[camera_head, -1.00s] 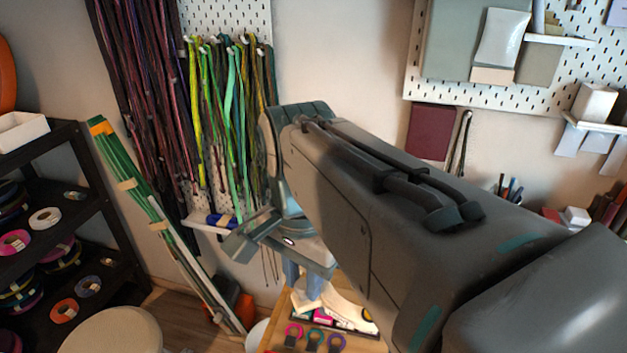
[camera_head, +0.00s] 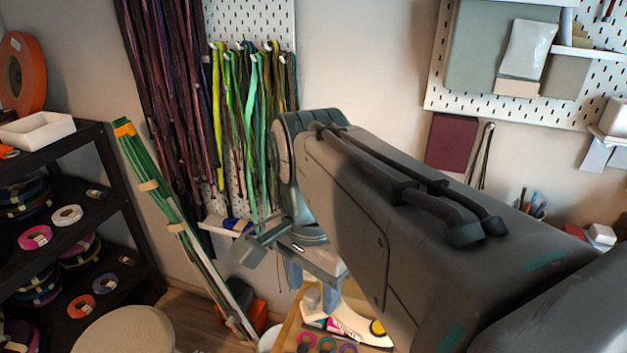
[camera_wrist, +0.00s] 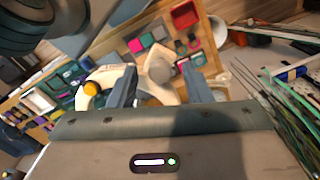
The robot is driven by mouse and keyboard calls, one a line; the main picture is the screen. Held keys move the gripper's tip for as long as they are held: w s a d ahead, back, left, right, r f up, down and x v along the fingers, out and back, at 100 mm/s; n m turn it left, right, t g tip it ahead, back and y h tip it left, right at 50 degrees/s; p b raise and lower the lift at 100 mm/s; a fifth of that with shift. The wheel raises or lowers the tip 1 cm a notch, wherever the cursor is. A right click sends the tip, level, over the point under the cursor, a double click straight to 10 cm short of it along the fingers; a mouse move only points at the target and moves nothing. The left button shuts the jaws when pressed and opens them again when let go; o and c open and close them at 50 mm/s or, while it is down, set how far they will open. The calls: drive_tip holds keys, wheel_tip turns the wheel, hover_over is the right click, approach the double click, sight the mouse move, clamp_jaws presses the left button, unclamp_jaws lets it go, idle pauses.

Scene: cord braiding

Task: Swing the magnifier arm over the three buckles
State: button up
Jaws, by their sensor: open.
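My gripper (camera_head: 314,290) is open above the bench, pointing down. In the wrist view its fingers (camera_wrist: 156,92) stand apart, with white parts and a grey round piece (camera_wrist: 160,70) seen between them. I cannot tell whether they touch anything.
A wooden bench (camera_head: 287,325) holds these things. A red bin (camera_wrist: 185,15) stands at its edge in the wrist view. Cords hang on a pegboard (camera_head: 250,30) behind. A dark shelf with spools (camera_head: 110,150) and a round stool (camera_head: 125,332) are at left. My arm hides much of the bench.

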wheel_tip(320, 180, up, 14)
drive_tip(key=shift+f, duration=0.15)
idle(0.3)
idle(1.4)
